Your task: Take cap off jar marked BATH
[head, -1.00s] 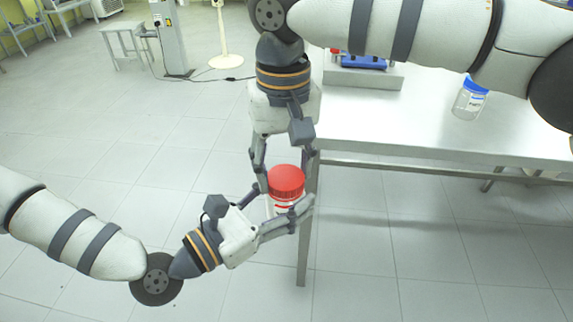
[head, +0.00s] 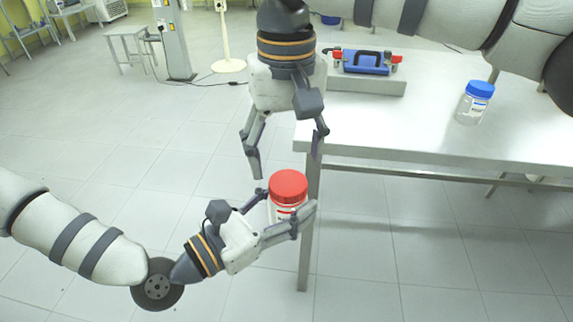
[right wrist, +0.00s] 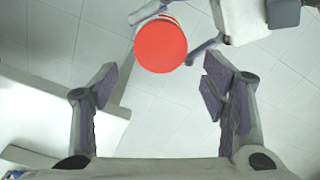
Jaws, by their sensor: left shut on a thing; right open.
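A jar with a red cap (head: 288,186) is held in the air in front of the table's left corner. My left gripper (head: 284,212) is shut on the jar's body, its fingers on either side below the cap. The cap sits on the jar, and the jar's label is mostly hidden by the fingers. My right gripper (head: 286,160) is open and empty just above the cap, fingers pointing down and apart from it. In the right wrist view the red cap (right wrist: 161,46) lies beyond and between the open fingertips (right wrist: 162,85).
A metal table (head: 420,125) stands at the right. On it are a clear jar with a blue cap (head: 475,103) and a blue device with red ends (head: 365,62) on a grey block. A stool (head: 128,45) stands far back left. The floor around the held jar is clear.

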